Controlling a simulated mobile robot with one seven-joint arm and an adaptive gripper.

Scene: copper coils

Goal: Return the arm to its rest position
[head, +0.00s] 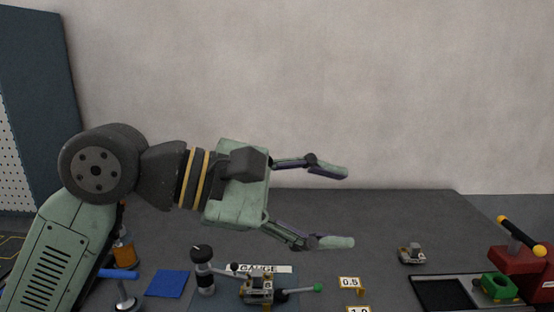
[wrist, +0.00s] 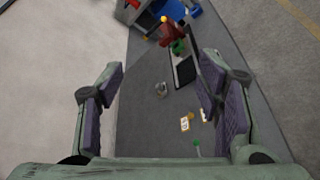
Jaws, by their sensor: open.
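My gripper (head: 340,208) is open and empty. It is held in the air above the dark bench (head: 400,225), with its fingers pointing right in the head view. In the wrist view the two purple-padded fingers of my gripper (wrist: 165,90) stand wide apart with nothing between them but the bench below. My arm comes up from the lower left and bends at a dark round joint, then runs level to the right.
Below my gripper are a gauge fixture (head: 258,285) with a green-tipped lever, a dark cylinder post (head: 203,270), a blue pad (head: 167,283) and a 0.5 label (head: 349,282). A small metal block (head: 411,253), a black tray (head: 442,293), a green block (head: 497,287) and a red device (head: 525,265) are at right.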

